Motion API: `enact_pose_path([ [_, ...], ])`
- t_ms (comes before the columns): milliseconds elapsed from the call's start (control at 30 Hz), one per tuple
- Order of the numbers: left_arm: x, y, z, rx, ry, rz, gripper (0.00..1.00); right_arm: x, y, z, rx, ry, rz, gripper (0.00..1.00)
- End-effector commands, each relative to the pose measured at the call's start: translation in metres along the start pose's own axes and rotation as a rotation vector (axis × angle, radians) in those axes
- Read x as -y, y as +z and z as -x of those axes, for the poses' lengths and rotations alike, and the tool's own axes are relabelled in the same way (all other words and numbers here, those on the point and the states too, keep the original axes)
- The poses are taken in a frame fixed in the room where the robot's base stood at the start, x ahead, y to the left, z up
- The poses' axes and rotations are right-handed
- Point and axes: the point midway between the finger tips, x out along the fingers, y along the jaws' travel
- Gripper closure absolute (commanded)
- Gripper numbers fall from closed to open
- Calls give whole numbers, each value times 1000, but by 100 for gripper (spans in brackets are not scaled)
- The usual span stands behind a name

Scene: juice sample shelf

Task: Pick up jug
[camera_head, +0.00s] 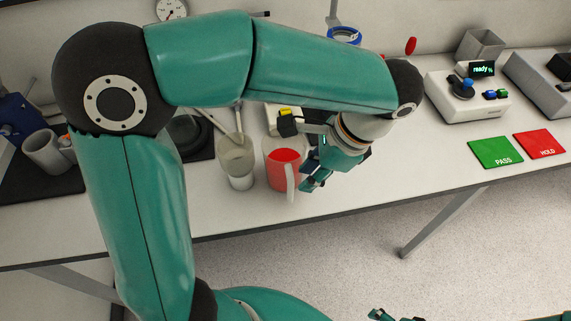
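The jug (281,175) is a clear pitcher with red juice in it and a pale handle facing the front. It stands upright on the white bench near the front edge. My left gripper (300,154) is at the jug's right side, with its fingers spread apart, one towards the back and one towards the front near the handle. It looks open; whether a finger touches the jug I cannot tell. A small part of what looks like my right gripper (384,315) shows at the bottom edge; most of it is cut off.
A clear beaker (236,163) with a stirrer stands close left of the jug. A grey cup (46,152) is at the far left. A green PASS mat (495,152), a red HOLD mat (540,144) and a device (468,97) reading "ready" are at right. The bench between jug and mats is clear.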

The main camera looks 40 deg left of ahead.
Motion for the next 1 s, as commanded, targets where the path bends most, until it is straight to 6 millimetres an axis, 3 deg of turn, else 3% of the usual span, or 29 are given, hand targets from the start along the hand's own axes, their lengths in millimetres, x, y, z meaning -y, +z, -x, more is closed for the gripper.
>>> enact_pose_path([
  [100, 0, 1, -21, 2, 1, 1, 72, 0, 0, -1, 0, 0, 0, 7],
  [433, -1, 2, -44, 2, 2, 0, 72, 0, 0, 0, 0, 0, 0, 7],
  [700, -1, 2, -81, 2, 2, 0, 72, 1, 0, 2, 0, 0, 0, 7],
  [1000, -1, 1, -86, -1, 1, 1, 72, 1, 0, 2, 0, 0, 0, 7],
])
